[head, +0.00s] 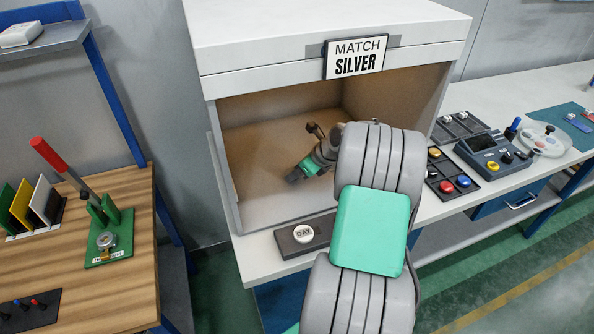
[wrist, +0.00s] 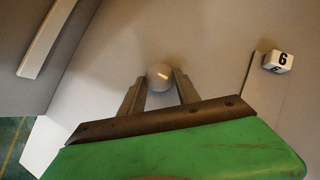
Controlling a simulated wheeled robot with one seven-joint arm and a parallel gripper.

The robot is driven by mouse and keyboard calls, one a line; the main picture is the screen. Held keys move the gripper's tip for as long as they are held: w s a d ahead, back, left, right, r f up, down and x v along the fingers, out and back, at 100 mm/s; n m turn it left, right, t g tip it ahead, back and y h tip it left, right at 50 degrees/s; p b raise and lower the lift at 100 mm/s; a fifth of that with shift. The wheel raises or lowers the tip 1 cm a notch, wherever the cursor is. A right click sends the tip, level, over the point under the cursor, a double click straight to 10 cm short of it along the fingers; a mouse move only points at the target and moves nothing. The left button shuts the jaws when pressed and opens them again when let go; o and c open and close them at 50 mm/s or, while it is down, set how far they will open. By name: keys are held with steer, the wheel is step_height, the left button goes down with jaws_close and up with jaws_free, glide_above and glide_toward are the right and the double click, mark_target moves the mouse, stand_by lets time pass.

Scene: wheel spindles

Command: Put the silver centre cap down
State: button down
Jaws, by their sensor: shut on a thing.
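The silver centre cap (wrist: 159,75) shows in the wrist view as a small rounded silvery piece between my fingertips. My gripper (wrist: 160,88) is shut on it. In the head view my gripper (head: 291,177) is inside the open-fronted booth (head: 262,110) signed "MATCH SILVER", low over its floor. The cap cannot be made out in that view. I cannot tell whether the cap touches the surface beneath it.
A "DAY" button (head: 303,233) sits at the booth's front edge. A tray of coloured buttons (head: 447,187) stands right of the booth. The booth floor around my gripper looks mostly clear.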

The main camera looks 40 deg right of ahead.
steer(key=shift+d+f, duration=0.1)
steer(key=shift+f, duration=0.1)
steer(key=shift+f, duration=0.25)
steer(key=shift+s+f, duration=0.2)
steer(key=shift+f, duration=0.2)
steer(key=c, duration=1.2)
jaws_free()
steer(key=shift+f, duration=0.1)
steer(key=shift+c, duration=0.2)
steer(key=o, duration=0.4)
steer(key=shift+s+a+f, duration=0.15)
steer(key=shift+a+f, duration=0.05)
steer(key=shift+f, duration=0.1)
steer(key=shift+c, duration=0.2)
steer(key=shift+r, duration=0.15)
steer(key=w+r+v, duration=0.1)
steer(key=v, duration=1.2)
steer(key=shift+b, duration=0.3)
